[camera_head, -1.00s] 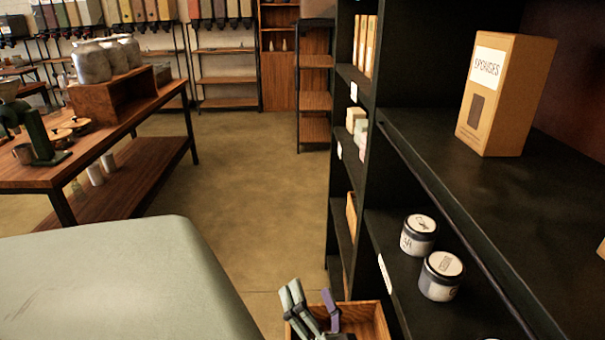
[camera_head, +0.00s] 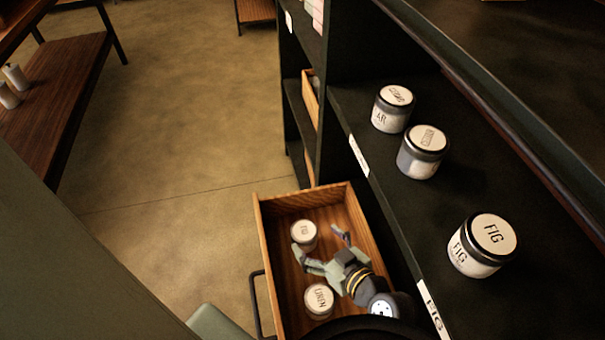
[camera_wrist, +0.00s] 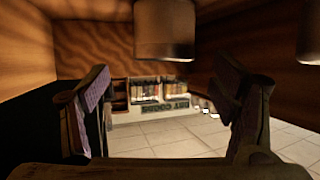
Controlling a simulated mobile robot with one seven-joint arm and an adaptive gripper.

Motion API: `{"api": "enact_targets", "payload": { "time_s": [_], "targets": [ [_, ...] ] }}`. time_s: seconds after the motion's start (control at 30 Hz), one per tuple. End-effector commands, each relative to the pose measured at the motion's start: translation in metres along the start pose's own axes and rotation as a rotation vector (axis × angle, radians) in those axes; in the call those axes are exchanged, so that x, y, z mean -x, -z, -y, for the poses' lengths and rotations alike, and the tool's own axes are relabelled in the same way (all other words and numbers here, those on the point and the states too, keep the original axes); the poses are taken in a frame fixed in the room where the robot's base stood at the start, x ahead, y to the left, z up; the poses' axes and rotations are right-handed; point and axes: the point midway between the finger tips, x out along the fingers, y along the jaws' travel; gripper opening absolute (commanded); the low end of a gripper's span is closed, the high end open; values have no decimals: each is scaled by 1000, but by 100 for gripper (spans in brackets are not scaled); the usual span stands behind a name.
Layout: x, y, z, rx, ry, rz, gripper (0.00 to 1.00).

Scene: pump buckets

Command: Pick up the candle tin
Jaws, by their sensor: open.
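Two white-lidded candle tins are in the open wooden drawer (camera_head: 345,200). The far tin (camera_head: 304,235) has a short label, possibly FIG. The near tin (camera_head: 319,301) seems to read LINEN. My gripper (camera_head: 322,248) is over the drawer, open and empty, with its fingers close to the far tin. In the wrist view my open fingers (camera_wrist: 165,110) stand left and right. One tin (camera_wrist: 165,30) shows at the top between them, and another (camera_wrist: 309,32) at the top right edge. I cannot tell whether a finger touches a tin.
The dark shelf above the drawer holds a tin marked FIG (camera_head: 482,245) and two more tins (camera_head: 422,152) (camera_head: 393,109). The drawer walls surround my gripper closely. Open floor (camera_head: 180,130) lies to the left, with a wooden table (camera_head: 60,100) beyond.

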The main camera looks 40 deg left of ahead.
Motion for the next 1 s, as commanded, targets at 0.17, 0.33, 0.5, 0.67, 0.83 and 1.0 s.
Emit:
{"api": "enact_targets", "payload": {
  "time_s": [0.17,0.33,0.5,0.67,0.83,1.0],
  "targets": [
    [-13,1,2,-1,2,0,80],
    [-39,2,6,-2,4,-2,80],
    [-57,-1,5,-1,2,-1,80],
    [-60,-3,5,0,1,-1,80],
    [-60,-3,5,0,1,-1,75],
    [-59,-3,5,0,1,-1,64]
  ]
}}
